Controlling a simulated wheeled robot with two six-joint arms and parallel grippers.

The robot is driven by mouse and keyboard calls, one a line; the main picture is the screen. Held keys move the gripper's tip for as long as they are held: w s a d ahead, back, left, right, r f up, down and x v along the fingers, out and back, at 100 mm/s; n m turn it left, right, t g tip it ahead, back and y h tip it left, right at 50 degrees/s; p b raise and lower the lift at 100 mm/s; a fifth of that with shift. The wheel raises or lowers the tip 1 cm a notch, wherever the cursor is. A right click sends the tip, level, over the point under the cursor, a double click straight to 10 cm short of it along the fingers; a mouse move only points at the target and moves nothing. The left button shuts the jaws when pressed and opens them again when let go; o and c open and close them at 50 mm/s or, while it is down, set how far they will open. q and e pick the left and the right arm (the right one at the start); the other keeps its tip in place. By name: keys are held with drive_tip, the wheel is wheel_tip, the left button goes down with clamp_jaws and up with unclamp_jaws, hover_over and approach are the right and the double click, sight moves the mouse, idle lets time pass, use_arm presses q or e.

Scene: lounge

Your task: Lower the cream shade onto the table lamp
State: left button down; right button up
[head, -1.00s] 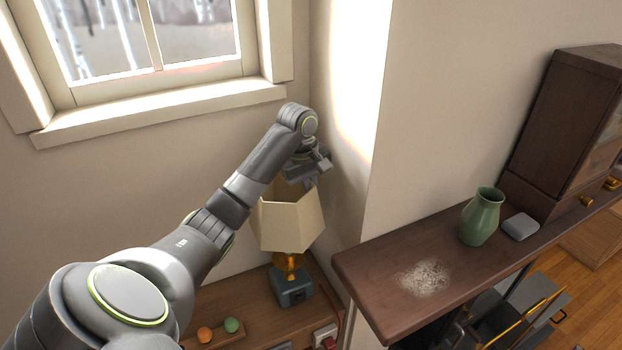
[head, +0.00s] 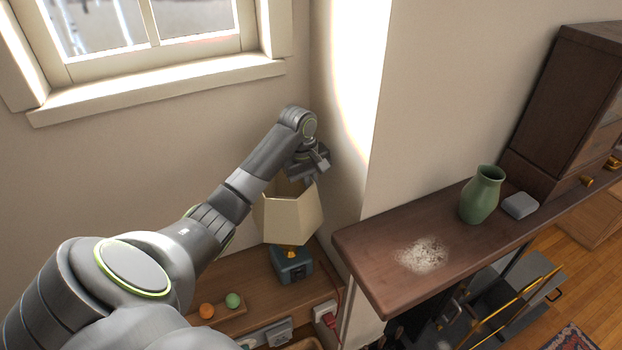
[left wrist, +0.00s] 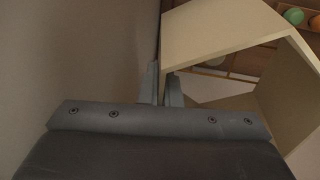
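The cream shade (head: 290,220) is a faceted, open-topped shade in the head view, and its pale walls fill the upper right of the left wrist view (left wrist: 215,38). The table lamp (head: 292,264) has a blue-grey base on the wooden surface, with a little amber showing above it. The shade is around the lamp's upper part and hides it; I cannot tell whether it is seated. My left gripper (head: 310,179) is at the shade's top rim. In the left wrist view its fingers (left wrist: 164,88) are close together on the shade's wall. My right gripper is out of view.
The lamp's wooden surface (head: 255,285) also holds an orange ball (head: 207,311) and a green ball (head: 233,300). A wall corner is close right of the shade. A dark shelf (head: 365,250) with a green vase (head: 482,196) and a grey block (head: 520,205) extends right.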

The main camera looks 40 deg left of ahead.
use_arm(q)
wheel_tip(320, 180, down, 6)
drive_tip(key=shift+f, duration=0.15)
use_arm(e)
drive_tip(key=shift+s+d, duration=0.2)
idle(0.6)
use_arm(q)
drive_tip(key=c, duration=1.6)
unclamp_jaws()
drive_tip(key=shift+o, duration=0.2)
